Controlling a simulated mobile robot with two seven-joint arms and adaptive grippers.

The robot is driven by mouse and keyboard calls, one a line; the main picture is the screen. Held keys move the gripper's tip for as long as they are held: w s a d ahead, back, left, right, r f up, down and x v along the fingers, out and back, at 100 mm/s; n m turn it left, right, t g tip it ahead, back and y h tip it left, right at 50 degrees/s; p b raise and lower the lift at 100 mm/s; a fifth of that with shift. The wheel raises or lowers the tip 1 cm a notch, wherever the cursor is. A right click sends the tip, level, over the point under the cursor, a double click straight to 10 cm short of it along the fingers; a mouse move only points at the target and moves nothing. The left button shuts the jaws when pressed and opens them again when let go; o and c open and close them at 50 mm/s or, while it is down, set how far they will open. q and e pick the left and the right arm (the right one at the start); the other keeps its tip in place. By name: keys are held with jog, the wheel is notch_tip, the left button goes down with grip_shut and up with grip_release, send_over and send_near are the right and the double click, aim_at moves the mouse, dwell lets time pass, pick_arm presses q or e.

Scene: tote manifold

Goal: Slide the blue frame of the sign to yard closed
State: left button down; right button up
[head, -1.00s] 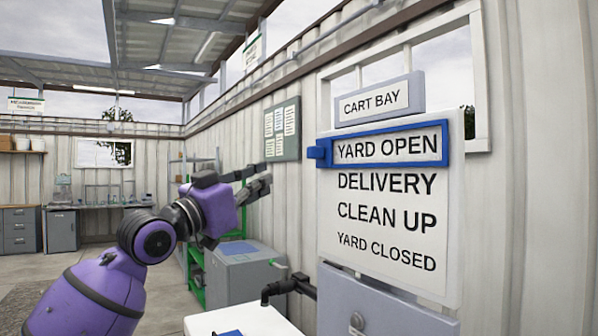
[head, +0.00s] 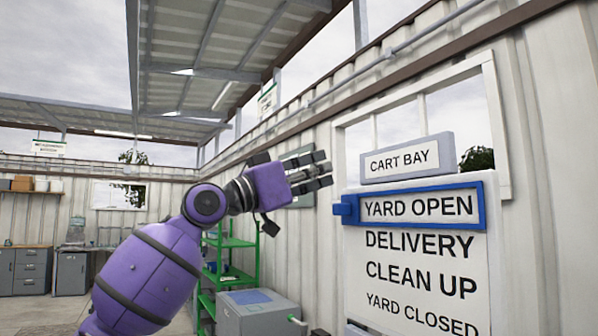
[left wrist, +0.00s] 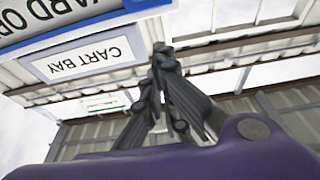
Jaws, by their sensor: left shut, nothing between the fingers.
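The sign (head: 410,262) is a white board on the wall at the right of the head view, with the lines YARD OPEN, DELIVERY, CLEAN UP and YARD CLOSED. The blue frame (head: 480,207) surrounds YARD OPEN, the top line. Its blue tab (head: 345,210) sticks out on the left side. My left gripper (head: 328,174) is shut and empty, left of the sign and a little above the tab, apart from it. In the left wrist view the gripper (left wrist: 160,52) shows beside the upside-down sign, with part of the blue frame (left wrist: 150,4) at the top edge. My right gripper is not in view.
A grey board (head: 300,190) hangs on the wall behind my gripper. A green shelf (head: 232,243) and grey cabinet (head: 258,314) stand lower left. Space left of the sign is open.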

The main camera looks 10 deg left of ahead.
aim_at(344, 210)
pick_arm(q)
jog(key=f, duration=0.1)
jog(key=d+f, duration=0.1)
jog(key=w+f, duration=0.1)
jog(key=shift+d+f+p, duration=0.2)
jog(key=shift+d+p, duration=0.1)
jog(key=shift+p, duration=0.1)
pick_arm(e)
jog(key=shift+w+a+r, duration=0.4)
